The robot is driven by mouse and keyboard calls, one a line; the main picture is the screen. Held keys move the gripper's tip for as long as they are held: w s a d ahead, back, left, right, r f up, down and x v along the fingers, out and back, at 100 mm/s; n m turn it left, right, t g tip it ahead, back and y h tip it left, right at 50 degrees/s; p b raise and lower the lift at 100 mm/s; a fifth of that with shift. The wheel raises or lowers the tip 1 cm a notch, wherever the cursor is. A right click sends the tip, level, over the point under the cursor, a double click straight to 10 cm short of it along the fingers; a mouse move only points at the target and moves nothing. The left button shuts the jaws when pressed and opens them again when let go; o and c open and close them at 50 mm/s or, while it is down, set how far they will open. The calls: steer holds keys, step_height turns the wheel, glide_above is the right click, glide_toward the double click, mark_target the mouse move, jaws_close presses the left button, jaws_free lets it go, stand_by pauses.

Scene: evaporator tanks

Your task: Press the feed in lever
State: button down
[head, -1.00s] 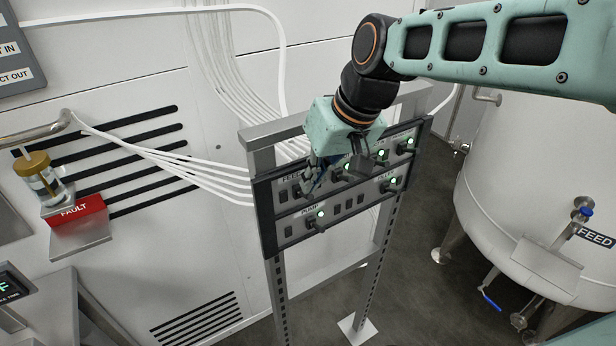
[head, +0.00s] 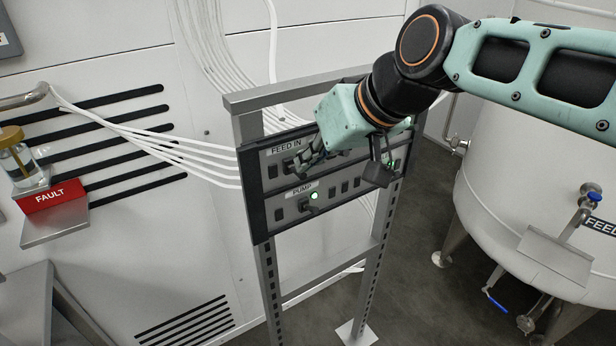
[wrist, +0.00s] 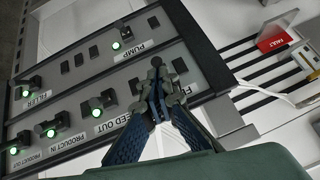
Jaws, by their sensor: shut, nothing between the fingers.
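The control panel (head: 256,207) stands on a metal frame and has two rows of dark levers with green lights. The FEED IN label (head: 286,146) is at the upper left of the panel. The dark feed in lever (head: 289,166) is just below it, partly covered by my gripper (head: 300,170). My gripper is shut and empty, with its tips close to the panel at this lever. I cannot tell whether they touch it. In the wrist view my gripper (wrist: 159,84) hides the feed in lever. The FEED OUT lever (wrist: 98,103) shows beside it.
The PUMP lever (head: 308,203) is in the row below. The product in lever (wrist: 53,124) and filler lever (wrist: 30,87) are farther along the panel. A red FAULT sign (head: 52,196) is at left. A white tank (head: 520,160) stands at right.

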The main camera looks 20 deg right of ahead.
steer(key=t+b, duration=0.1)
steer(key=b, duration=0.3)
steer(key=f+t+y+b, duration=0.1)
steer(key=t+b, duration=0.1)
steer(key=b, duration=0.3)
steer(key=s+f+t+b, duration=0.1)
steer(key=b, duration=0.4)
steer(key=shift+d+f+t+y, duration=0.1)
steer(key=shift+d+t+y, duration=0.05)
steer(key=shift+t+y, duration=0.15)
steer(key=shift+w+a+r, duration=0.2)
steer(key=shift+w+r, duration=0.15)
steer(key=shift+w, duration=0.3)
